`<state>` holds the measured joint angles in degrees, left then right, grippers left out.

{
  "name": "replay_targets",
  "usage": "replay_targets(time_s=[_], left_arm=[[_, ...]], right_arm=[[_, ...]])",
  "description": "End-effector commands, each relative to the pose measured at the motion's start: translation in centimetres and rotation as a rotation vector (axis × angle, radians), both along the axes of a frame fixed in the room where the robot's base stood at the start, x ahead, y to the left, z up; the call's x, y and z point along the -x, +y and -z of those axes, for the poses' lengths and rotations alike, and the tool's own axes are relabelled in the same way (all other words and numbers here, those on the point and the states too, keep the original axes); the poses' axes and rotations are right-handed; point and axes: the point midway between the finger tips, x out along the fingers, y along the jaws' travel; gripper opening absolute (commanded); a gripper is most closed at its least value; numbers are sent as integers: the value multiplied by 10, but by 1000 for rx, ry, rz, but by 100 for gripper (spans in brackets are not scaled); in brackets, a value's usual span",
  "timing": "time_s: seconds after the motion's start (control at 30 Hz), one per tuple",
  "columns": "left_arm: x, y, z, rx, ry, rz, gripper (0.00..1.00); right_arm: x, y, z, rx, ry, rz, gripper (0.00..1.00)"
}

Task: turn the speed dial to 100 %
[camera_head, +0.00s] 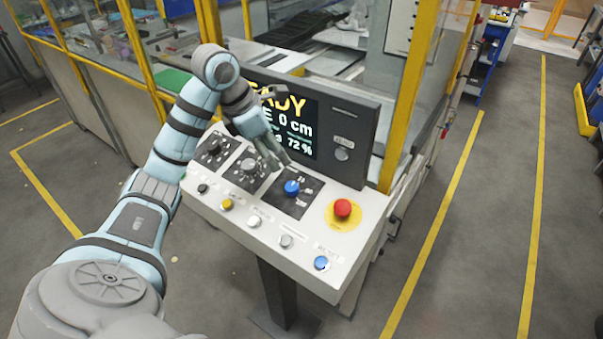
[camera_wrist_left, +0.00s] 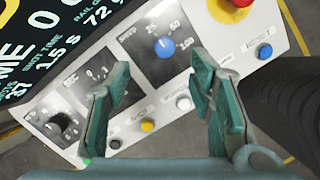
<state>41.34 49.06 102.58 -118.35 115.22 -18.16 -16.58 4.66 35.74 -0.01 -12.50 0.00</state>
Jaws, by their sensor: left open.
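The speed dial (camera_head: 292,187) is a blue knob on a dark square plate of the sloped panel. In the left wrist view the dial (camera_wrist_left: 164,47) has the label SPEED and scale marks, one reading 100, beside it. Its exact pointer angle is too small to tell. The display screen (camera_head: 290,122) shows "72 %" at its lower right. My left gripper (camera_head: 276,158) is open and empty, above the panel just behind and left of the dial. In the wrist view its fingers (camera_wrist_left: 162,78) are spread, with the dial beyond them, apart from both. My right gripper is not in view.
A front row of buttons, including a yellow one (camera_head: 227,204) and a blue one (camera_head: 321,263), lies close by. The screen housing rises behind.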

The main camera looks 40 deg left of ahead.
Motion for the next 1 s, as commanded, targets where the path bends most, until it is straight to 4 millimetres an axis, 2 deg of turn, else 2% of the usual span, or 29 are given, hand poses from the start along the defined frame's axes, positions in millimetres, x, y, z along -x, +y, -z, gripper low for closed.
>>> replay_targets(time_s=[0.13,0.33,0.4,0.5,0.63,0.87,1.0], left_arm=[[-5,0,33,0,7,-11,49],[-25,-6,91,0,9,-16,49],[-31,-8,100,0,13,-15,49],[-39,-11,116,0,11,-15,49],[-44,-13,128,-2,9,-14,49],[-46,-14,129,-3,7,-12,49],[-46,-14,129,-3,7,-12,30]], right_arm=[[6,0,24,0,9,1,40],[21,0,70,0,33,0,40],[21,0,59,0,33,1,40],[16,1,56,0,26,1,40],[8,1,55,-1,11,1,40],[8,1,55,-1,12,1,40],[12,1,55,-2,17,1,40]])
